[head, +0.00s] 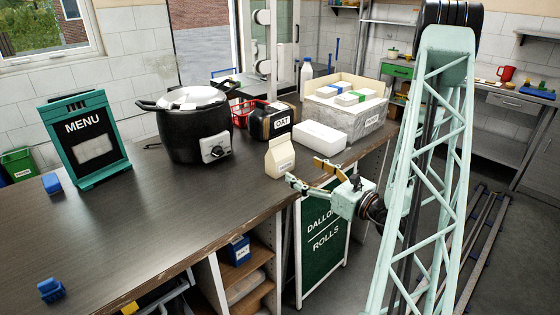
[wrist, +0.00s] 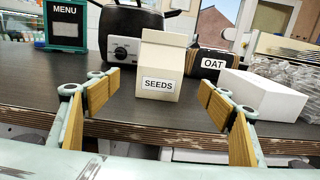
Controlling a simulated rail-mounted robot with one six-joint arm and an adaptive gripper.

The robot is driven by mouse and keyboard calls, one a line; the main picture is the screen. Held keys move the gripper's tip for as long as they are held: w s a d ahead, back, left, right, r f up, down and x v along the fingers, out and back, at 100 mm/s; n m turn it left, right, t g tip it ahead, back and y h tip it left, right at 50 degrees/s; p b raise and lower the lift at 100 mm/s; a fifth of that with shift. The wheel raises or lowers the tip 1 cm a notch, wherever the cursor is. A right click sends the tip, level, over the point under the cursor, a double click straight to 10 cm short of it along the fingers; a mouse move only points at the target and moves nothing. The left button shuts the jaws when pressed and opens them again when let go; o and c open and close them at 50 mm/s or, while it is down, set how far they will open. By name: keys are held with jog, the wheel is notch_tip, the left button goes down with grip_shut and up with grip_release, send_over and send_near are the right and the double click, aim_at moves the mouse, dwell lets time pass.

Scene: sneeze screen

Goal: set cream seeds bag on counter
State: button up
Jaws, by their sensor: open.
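The cream seeds bag (head: 279,156) stands upright on the dark counter (head: 180,210), close to its right-hand edge. In the wrist view the cream bag (wrist: 160,62) shows its white SEEDS label facing me. My gripper (head: 306,172) is open, at the counter's edge beside the bag. In the wrist view its two wooden-padded fingers (wrist: 165,105) are spread wide, with the bag beyond and between them. The fingers appear apart from the bag, and nothing is held.
A black cooker (head: 195,125), an OAT bag (head: 273,121), a white box (head: 319,137) and a crate (head: 350,100) stand behind the bag. A MENU board (head: 84,140) and blue clips (head: 51,291) are at left. The counter's front middle is clear.

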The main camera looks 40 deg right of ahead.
aim_at(285, 160)
jog(key=shift+w+a+b, duration=0.1)
jog(key=shift+w+b, duration=0.35)
jog(key=shift+w, duration=3.3)
jog(key=shift+w, duration=0.15)
jog(key=shift+w+b, duration=0.65)
jog(key=shift+w, duration=1.8)
jog(key=shift+c, duration=0.3)
jog(key=c, duration=1.1)
jog(key=shift+r, duration=0.25)
